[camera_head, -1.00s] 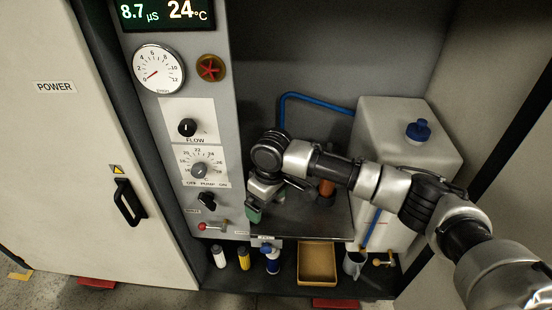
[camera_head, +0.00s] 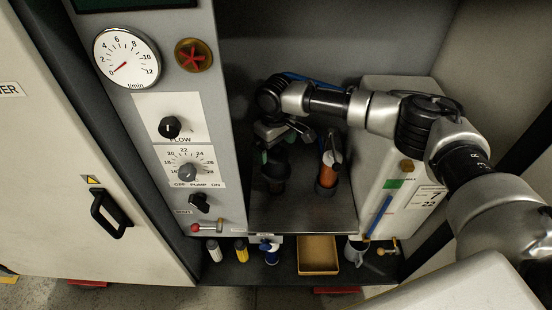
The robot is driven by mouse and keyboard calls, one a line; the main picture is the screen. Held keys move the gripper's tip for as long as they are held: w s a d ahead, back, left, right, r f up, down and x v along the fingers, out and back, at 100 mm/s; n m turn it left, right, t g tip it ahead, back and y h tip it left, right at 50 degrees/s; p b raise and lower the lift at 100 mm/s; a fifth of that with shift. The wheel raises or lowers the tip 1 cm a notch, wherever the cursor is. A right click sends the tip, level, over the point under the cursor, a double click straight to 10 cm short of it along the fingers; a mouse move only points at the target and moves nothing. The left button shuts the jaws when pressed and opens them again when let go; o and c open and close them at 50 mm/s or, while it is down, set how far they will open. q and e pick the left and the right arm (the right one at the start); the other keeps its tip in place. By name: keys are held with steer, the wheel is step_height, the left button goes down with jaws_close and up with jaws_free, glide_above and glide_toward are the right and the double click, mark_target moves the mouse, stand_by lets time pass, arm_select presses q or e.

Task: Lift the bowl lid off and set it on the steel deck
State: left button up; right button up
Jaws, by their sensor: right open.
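My right arm reaches in from the right, and my right gripper (camera_head: 277,150) is open over the left back part of the steel deck (camera_head: 300,212). A dark, roughly round vessel (camera_head: 273,178), which looks like the bowl, stands just below the gripper. The fingers and shadow hide its top, so I cannot make out the lid clearly or tell whether the fingers touch it. An orange-brown cylinder with a pale top (camera_head: 327,176) stands to its right on the deck. My left gripper is not in view.
A white tank (camera_head: 385,195) stands to the right. Below are small bottles (camera_head: 241,251), an ochre tray (camera_head: 317,255) and a grey jug (camera_head: 355,252). The front of the deck is bare.

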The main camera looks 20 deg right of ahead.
step_height(320, 180, down, 4)
steer(key=shift+r, duration=0.25)
steer(key=shift+c, duration=0.2)
steer(key=c, duration=0.9)
